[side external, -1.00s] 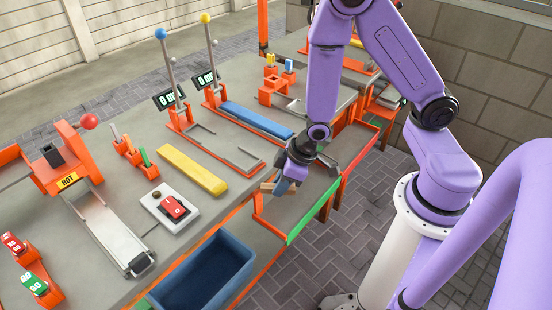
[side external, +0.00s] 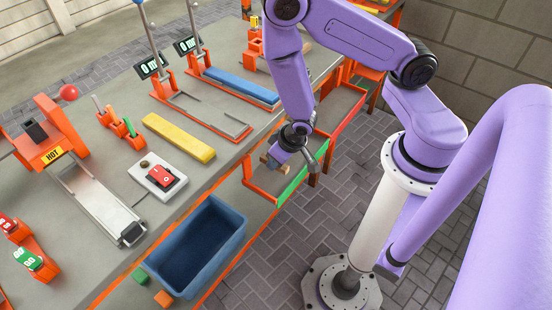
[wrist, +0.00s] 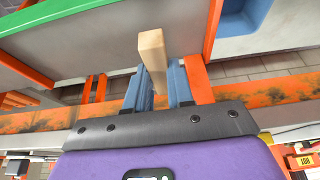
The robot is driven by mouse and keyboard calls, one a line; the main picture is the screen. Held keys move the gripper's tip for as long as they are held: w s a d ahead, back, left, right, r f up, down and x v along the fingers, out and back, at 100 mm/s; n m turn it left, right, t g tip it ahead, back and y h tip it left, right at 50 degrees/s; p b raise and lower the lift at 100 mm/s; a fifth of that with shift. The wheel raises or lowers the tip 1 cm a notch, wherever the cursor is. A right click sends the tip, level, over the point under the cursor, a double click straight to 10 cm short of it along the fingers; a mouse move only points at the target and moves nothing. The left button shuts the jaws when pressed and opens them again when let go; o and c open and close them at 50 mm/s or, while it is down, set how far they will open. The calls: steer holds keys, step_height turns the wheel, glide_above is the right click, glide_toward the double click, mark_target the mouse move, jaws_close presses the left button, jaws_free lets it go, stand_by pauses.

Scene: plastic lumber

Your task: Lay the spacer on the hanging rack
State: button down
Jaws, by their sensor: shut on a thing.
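My gripper (side external: 270,160) is shut on a pale wooden spacer (wrist: 153,48). In the wrist view the spacer stands out between the two blue fingers (wrist: 158,88); the fingers hide its lower part. In the side view only a small part of the spacer (side external: 264,158) shows. The gripper is over the left, green-edged section of what looks like the hanging rack (side external: 292,186), an orange-framed tray at the table's edge. In the wrist view the rack's green wall (wrist: 50,14) runs across the top. I cannot tell whether the spacer touches the rack floor.
A red-edged section (side external: 348,116) adjoins the green one. A blue bin (side external: 238,240) hangs to the left of the rack. On the table are a yellow bar (side external: 180,138), a blue bar (side external: 240,87) and a red switch (side external: 160,177). Open paved floor lies in front of the rack.

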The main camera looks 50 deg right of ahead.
mark_target(277, 178)
steer(key=shift+f, duration=1.8)
steer(key=shift+f, duration=0.65)
steer(key=c, duration=0.9)
jaws_free()
steer(key=v, duration=1.7)
steer(key=shift+r, duration=0.2)
